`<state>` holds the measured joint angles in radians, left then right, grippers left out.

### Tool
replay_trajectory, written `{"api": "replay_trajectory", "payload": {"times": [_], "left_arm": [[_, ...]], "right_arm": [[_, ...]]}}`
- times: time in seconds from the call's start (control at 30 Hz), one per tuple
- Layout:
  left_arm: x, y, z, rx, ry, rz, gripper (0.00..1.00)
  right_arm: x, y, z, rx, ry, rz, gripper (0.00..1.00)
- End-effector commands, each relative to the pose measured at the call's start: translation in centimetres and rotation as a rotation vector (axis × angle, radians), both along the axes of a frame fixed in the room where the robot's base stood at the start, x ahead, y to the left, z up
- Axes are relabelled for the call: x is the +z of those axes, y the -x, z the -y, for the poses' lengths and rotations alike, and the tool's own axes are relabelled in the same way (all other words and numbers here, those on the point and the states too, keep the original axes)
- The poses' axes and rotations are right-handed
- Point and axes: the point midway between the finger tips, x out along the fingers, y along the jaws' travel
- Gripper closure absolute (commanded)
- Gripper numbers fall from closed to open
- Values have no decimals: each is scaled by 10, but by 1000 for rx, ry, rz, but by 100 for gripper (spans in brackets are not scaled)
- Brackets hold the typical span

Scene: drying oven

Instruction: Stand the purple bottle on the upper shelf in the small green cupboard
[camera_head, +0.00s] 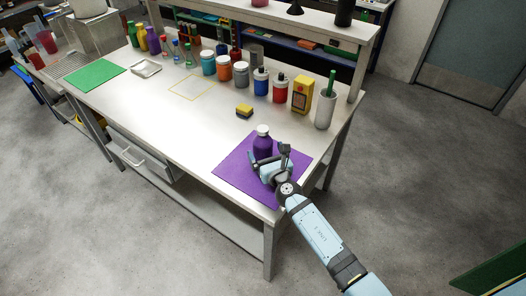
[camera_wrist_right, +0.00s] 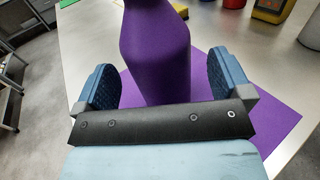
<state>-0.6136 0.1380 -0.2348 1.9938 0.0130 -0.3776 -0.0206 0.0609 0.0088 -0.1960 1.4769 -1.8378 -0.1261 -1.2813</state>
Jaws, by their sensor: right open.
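The purple bottle (camera_head: 263,146) with a white cap stands upright on a purple mat (camera_head: 234,172) near the table's front right corner. My right gripper (camera_head: 269,163) is at the bottle, coming from the front right. In the right wrist view the bottle (camera_wrist_right: 156,45) rises between the two blue finger pads of the open gripper (camera_wrist_right: 158,88). Gaps show between the bottle and both pads. The bottle's cap is out of the wrist view, and its foot is hidden behind the gripper's black bar. My left gripper is not in view. I cannot make out a green cupboard with shelves for certain; a green edge (camera_head: 492,272) shows at the lower right.
The white table (camera_head: 190,120) holds a yellow sponge (camera_head: 244,111) behind the bottle. Several jars, a yellow box (camera_head: 302,95) and a grey holder with a green brush (camera_head: 325,110) line the back. A green mat (camera_head: 95,75) lies at the left. The table's middle is clear.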

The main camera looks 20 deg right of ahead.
Motion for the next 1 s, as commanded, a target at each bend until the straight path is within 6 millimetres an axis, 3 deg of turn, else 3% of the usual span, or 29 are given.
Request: {"api": "replay_trajectory", "payload": {"times": [0.2,0.47,0.8,1.0], "left_arm": [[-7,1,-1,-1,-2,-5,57],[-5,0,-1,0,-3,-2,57],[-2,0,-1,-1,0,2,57],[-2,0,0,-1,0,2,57]], "right_arm": [[-2,-28,-3,0,0,0,3],[-2,-30,-3,0,0,0,3],[0,-30,-3,0,0,2,78],[0,-30,-3,0,0,2,78]]}}
